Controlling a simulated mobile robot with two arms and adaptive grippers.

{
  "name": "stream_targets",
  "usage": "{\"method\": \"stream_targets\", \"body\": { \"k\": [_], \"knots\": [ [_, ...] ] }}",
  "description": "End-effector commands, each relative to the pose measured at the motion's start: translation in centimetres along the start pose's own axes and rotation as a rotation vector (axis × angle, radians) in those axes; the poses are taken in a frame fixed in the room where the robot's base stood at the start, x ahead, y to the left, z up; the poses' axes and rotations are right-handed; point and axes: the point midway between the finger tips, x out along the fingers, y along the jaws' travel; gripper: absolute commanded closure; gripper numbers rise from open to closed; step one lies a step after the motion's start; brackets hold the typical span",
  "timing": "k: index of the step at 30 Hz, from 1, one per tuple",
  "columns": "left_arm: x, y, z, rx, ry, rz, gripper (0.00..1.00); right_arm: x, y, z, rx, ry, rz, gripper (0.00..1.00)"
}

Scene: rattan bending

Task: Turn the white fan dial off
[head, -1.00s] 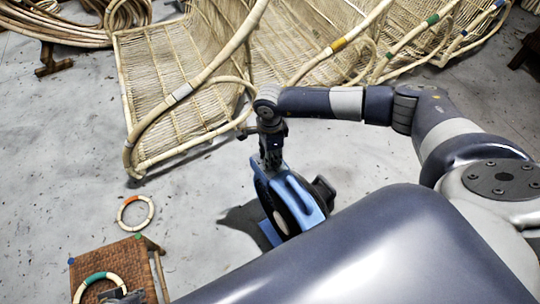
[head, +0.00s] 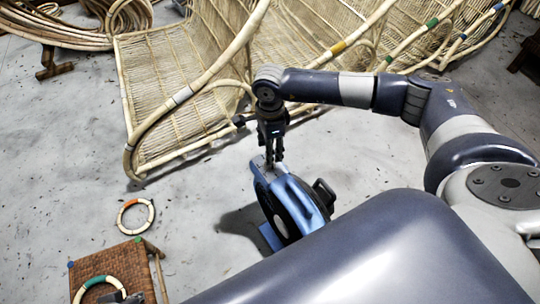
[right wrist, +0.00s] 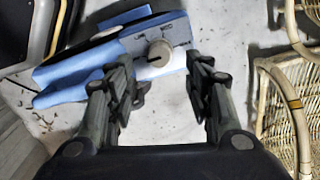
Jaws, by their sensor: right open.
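The fan (head: 306,206) stands on the floor in the head view. Its housing looks blue, with a dark round grille, and a blue foot touches the floor. Its grey control panel (right wrist: 176,36) shows in the right wrist view and carries a round off-white dial (right wrist: 160,52). My right gripper (head: 274,158) is just above the fan's top, pointing down. In the right wrist view its two fingers (right wrist: 168,80) are open and empty, with the dial ahead of the gap between them. The dial's pointer mark is too small to read.
A woven stool (head: 110,268) with a teal-banded ring (head: 84,287) stands at lower left. An orange-banded ring (head: 135,216) lies on the floor. Rattan loungers (head: 180,120) fill the back. The floor between the loungers and fan is clear.

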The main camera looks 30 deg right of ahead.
Motion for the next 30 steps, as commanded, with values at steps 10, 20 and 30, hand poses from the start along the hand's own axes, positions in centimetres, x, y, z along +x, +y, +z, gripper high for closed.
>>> {"method": "stream_targets", "body": {
  "k": [10,20,30],
  "knots": [
    [0.0,0.0,0.0,0.001,0.0,0.0,1.0,-5.0,0.0,0.0,0.0,0.0,-0.001,0.53],
    [0.0,0.0,0.0,0.001,0.0,-0.001,1.0,-5.4,0.0,-0.1,0.0,0.001,0.0,0.53],
    [0.0,0.0,0.0,0.001,-0.001,0.0,1.0,-5.3,0.0,0.0,0.0,0.001,0.001,0.53]
  ]
}}
